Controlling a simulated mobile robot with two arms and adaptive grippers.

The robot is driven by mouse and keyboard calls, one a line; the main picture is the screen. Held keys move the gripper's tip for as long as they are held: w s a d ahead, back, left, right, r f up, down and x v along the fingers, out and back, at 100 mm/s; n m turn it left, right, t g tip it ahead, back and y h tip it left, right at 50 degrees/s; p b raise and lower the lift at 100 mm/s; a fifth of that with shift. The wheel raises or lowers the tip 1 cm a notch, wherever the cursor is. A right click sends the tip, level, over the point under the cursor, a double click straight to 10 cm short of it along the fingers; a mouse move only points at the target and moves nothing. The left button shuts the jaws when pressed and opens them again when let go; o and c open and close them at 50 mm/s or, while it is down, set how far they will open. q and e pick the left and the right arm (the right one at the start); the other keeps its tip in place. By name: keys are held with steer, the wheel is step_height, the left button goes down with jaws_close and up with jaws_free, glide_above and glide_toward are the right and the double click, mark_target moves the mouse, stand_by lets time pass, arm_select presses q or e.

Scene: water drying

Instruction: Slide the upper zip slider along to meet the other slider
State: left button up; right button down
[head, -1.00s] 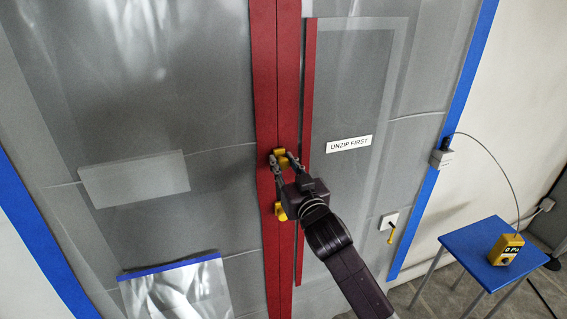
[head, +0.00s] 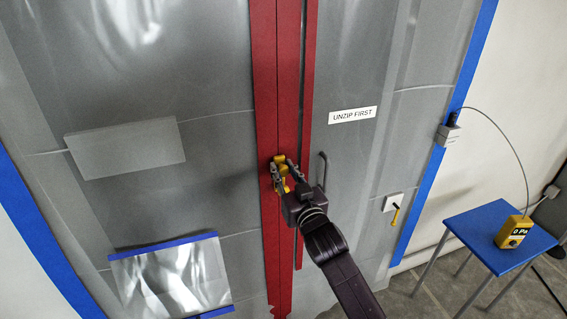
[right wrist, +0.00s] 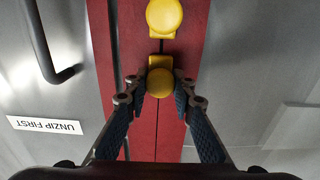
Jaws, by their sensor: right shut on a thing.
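The upper zip slider (head: 279,159) is yellow and sits on the red zip strip (head: 277,80) of the grey sheet wall. My right gripper (head: 282,165) is shut on it, with one finger on each side. The right wrist view is upside down; there the upper slider (right wrist: 159,82) is between the fingertips (right wrist: 158,77). The other slider (head: 283,187), also yellow, is just below it on the same strip. It also shows at the top of the right wrist view (right wrist: 164,16). A small gap shows between the two sliders. My left gripper is not in view.
A white "UNZIP FIRST" label (head: 352,115) is right of the strip. A dark bar handle (head: 322,168) is close to my right gripper. A blue stool (head: 480,222) with a yellow meter (head: 513,232) stands at the right. A clear pocket (head: 170,278) is at the lower left.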

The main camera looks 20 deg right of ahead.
step_height(320, 180, down, 2)
steer(key=shift+f+b, duration=0.2)
steer(key=shift+b, duration=0.1)
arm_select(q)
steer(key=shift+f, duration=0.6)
arm_select(e)
steer(key=c, duration=1.7)
jaws_free()
steer(key=shift+r, duration=0.1)
steer(key=shift+o, duration=0.2)
steer(key=shift+s, duration=0.25)
steer(key=s, duration=1.1)
steer(key=shift+s+d, duration=0.2)
steer(key=shift+s, duration=0.1)
